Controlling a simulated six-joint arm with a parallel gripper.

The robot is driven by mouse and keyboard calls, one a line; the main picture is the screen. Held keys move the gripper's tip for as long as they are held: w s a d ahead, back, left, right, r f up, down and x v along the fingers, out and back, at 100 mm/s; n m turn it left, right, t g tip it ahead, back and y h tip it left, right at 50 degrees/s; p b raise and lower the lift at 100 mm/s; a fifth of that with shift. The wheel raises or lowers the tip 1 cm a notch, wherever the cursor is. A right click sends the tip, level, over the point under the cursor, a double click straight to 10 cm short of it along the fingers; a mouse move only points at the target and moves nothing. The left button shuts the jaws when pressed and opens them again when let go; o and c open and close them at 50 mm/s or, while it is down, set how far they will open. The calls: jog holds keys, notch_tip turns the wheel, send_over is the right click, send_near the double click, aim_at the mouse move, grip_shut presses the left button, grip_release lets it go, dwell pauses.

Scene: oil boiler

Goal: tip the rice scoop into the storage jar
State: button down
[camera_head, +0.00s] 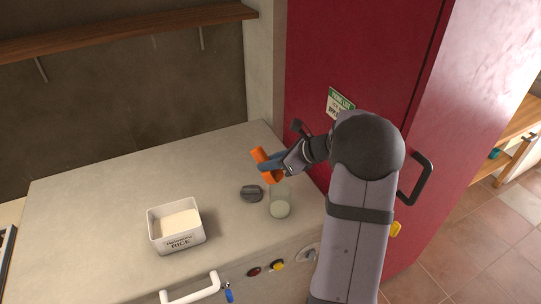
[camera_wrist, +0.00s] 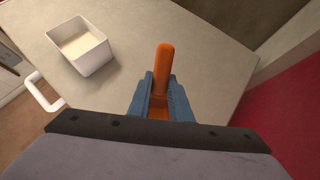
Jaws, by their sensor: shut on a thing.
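An orange scoop (camera_wrist: 163,68) is between the blue fingers of my gripper (camera_wrist: 160,92), which is shut on it. In the head view, the scoop (camera_head: 266,166) is above the counter, and my gripper (camera_head: 272,165) holds it above and slightly left of a clear storage jar. The jar (camera_head: 280,204) stands near the counter's front right and has pale contents low inside. Whether the scoop holds rice is not clear. A white square box labelled rice (camera_head: 177,241) is on the counter to the left, with pale rice inside; it also shows in the wrist view (camera_wrist: 94,58).
A dark grey lid-like piece (camera_head: 251,193) lies on the counter just left of the jar. The red cabinet (camera_head: 345,60) is close on the right. A white handle (camera_head: 190,290) and knobs are on the front. The counter's back left is clear.

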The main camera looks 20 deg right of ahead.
jog(key=shift+a+p, duration=0.1)
jog(key=shift+p, duration=0.35)
jog(key=shift+w+r+g+h+p, duration=0.1)
jog(key=shift+g+h+p, duration=0.2)
jog(key=shift+p, duration=0.65)
jog(key=p, duration=0.3)
jog(key=shift+w+a+g+h, duration=0.15)
jog(key=shift+g+h, duration=0.15)
jog(key=shift+g, duration=0.1)
jog(key=p, duration=0.2)
jog(key=shift+w+g+p, duration=0.15)
jog(key=shift+g+p, duration=0.15)
jog(key=shift+p, duration=0.05)
jog(key=shift+f+p, duration=0.35)
jog(key=shift+a+r+g+h+p, duration=0.15)
jog(key=shift+g+h+p, duration=0.15)
jog(key=shift+p, duration=0.8)
jog(key=p, duration=0.3)
jog(key=shift+w+g+h, duration=0.15)
jog(key=shift+g+h, duration=0.15)
jog(key=shift+w+a+f+g+p, duration=0.1)
jog(key=shift+f+g+p, duration=0.35)
jog(key=shift+p, duration=0.3)
jog(key=shift+f+h, duration=0.15)
jog(key=shift+h, duration=0.15)
